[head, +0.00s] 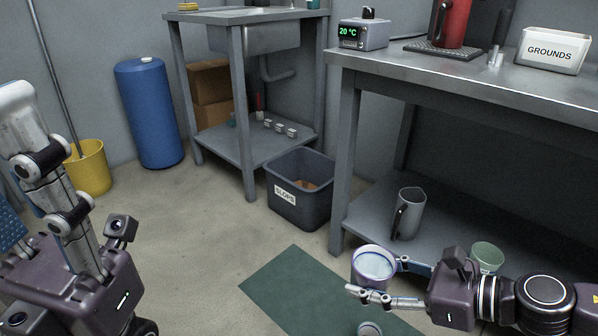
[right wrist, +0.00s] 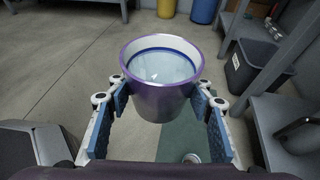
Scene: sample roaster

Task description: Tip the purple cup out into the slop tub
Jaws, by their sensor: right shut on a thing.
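The purple cup (head: 373,266) is held upright by my right gripper (head: 375,278), which is shut on it at the lower right of the head view. In the right wrist view the cup (right wrist: 162,92) sits between the two blue finger pads, with pale liquid inside. The slop tub (head: 300,190), a dark grey bin labelled SLOPS, stands on the floor left of the bench, with something brownish inside. It also shows in the right wrist view (right wrist: 252,72), to the right of the cup and apart from it. My left arm is at the left; its fingertips are not clearly visible.
A steel bench (head: 470,90) stands at the right, its leg beside the tub. Its lower shelf holds a grey jug (head: 408,215) and a green cup (head: 487,256). A sink stand (head: 240,150) is behind the tub. A green mat (head: 300,285) lies on open floor in front.

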